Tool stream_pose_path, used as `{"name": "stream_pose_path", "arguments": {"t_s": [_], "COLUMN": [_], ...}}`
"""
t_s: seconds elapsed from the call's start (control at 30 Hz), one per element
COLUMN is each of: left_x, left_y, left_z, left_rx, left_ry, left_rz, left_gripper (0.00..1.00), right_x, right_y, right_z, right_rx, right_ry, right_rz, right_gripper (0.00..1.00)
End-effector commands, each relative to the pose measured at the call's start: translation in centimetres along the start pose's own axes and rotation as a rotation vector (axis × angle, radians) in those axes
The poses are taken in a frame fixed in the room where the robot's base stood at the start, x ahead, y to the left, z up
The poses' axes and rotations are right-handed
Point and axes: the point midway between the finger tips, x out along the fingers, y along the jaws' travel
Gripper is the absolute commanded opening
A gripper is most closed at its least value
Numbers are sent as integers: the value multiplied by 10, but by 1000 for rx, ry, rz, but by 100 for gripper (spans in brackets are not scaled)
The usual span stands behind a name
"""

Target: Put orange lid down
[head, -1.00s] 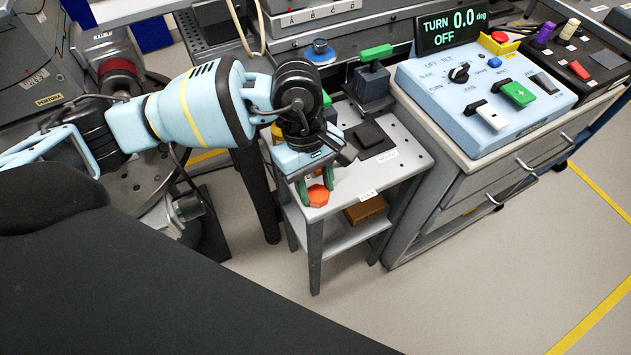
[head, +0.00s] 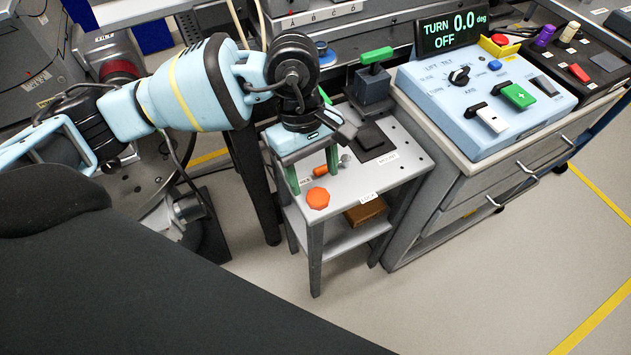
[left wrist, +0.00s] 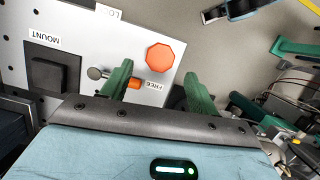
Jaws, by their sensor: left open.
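The orange lid (head: 318,198), an octagonal disc, lies flat on the small grey side table (head: 400,170) near its front edge. It also shows in the left wrist view (left wrist: 160,57), whole and apart from the fingers. My left gripper (head: 312,172) is open, its green fingers apart with nothing gripped, above the table and behind the lid in the head view. In the left wrist view my left gripper (left wrist: 160,78) has its two fingers spread. My right gripper is not in view.
A small orange piece with a metal knob (left wrist: 134,83) lies close by the fingers. A black square mount (head: 370,136) and a green-handled block (head: 374,83) stand behind on the table. A blue control box (head: 480,90) is at right. A brown block (head: 365,210) sits on the lower shelf.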

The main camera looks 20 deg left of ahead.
Motion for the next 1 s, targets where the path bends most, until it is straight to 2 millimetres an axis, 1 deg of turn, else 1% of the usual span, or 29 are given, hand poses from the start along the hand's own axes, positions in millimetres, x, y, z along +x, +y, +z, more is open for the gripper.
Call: {"name": "stream_pose_path", "arguments": {"t_s": [0.03,0.2,0.3,0.4,0.6,1.0], "left_x": [-13,-46,-61,-72,-80,-80], "left_y": [1,1,0,0,0,0], "left_z": [0,0,0,0,0,0], "left_rx": [1,0,1,0,0,0], "left_ry": [3,2,2,1,1,1], "left_rz": [5,4,3,2,-1,0], "left_gripper": [60,60,60,60,60,60], "right_x": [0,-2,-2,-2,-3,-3], "right_y": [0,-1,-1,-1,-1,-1], "right_z": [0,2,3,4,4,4], "right_rx": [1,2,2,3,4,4], "right_ry": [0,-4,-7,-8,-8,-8], "right_rz": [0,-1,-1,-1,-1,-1], "right_gripper": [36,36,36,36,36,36]}}
